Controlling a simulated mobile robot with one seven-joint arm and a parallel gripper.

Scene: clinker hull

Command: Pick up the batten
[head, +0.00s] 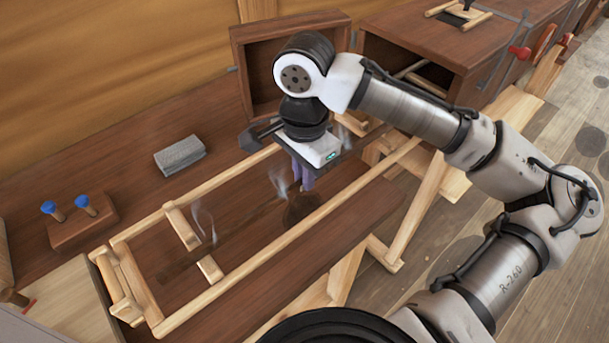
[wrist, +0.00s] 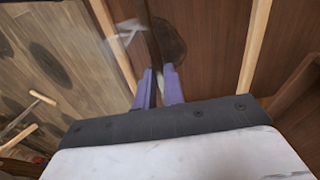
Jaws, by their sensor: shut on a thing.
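My gripper (head: 304,183) points down over the dark brown board inside a long pale wooden frame. Its purple fingers (wrist: 160,78) are shut on a thin dark strip, which I take to be the batten (wrist: 149,32). In the wrist view the strip runs from between the fingertips toward the top edge. In the head view the batten (head: 245,220) shows as a dark line running down-left from below the fingers. It blends with the board, and I cannot tell whether it touches it. My gripper hides the part in its grasp.
The pale frame's long rails (head: 290,235) run on both sides. Thin, see-through grey shapes (head: 205,224) stand near the strip. A grey block (head: 180,155) and a brown block with blue-topped pegs (head: 82,218) sit at left. An open box (head: 275,75) stands behind.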

